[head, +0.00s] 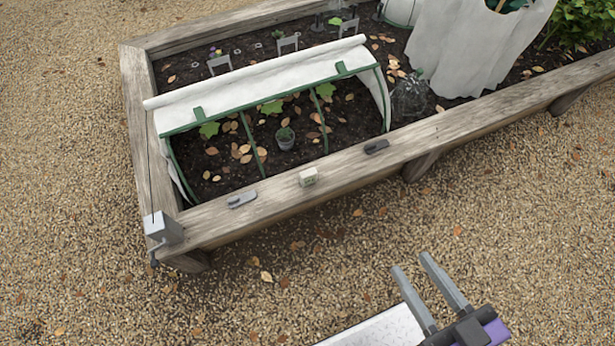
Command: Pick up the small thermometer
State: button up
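The small thermometer (308,177) appears to be the pale, boxy thing with a greenish face on the front rail of the raised bed (280,204). It sits near the middle of the rail's visible top, apart from the things on either side. My gripper (412,262) is at the lower right, over the gravel in the picture, in front of the bed. Its two grey fingers are apart with nothing between them. It is well to the right of the thermometer and nearer to me.
A grey clip-like thing (241,199) lies left of the thermometer and a dark one (376,146) right of it, both on the rail. A metal box with a crank (163,229) is at the near left corner. Behind the rail stands a green-framed cover (262,84). Gravel in front is clear.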

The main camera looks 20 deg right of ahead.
jog(key=shift+o, duration=0.2)
jog(key=o, duration=0.3)
jog(key=shift+f, duration=0.1)
jog(key=o, duration=0.7)
jog(key=w+f+b, duration=0.1)
jog(key=f+b, duration=0.1)
jog(key=b, duration=0.1)
jog(key=shift+w+d+t, duration=0.1)
jog(key=shift+w+t, duration=0.2)
jog(key=shift+w, duration=0.05)
jog(key=shift+c, duration=0.2)
jog(key=b, duration=2.4)
send_over(310, 178)
jog(key=f+v, duration=0.1)
jog(key=v, duration=0.5)
notch_tip(310, 178, down, 36)
jog(key=shift+g, duration=0.7)
notch_tip(310, 178, down, 5)
jog(key=shift+w+d+f, duration=0.1)
jog(key=shift+w+d, duration=0.05)
jog(key=shift+w+f, duration=0.2)
jog(key=shift+w, duration=0.1)
jog(key=shift+a+r+b+x, duration=0.1)
jog(key=shift+b+x, duration=0.7)
jog(key=shift+x, duration=0.9)
jog(key=shift+a+r+b+x, duration=0.15)
jog(key=shift+b+x, duration=0.65)
jog(key=shift+x, duration=0.9)
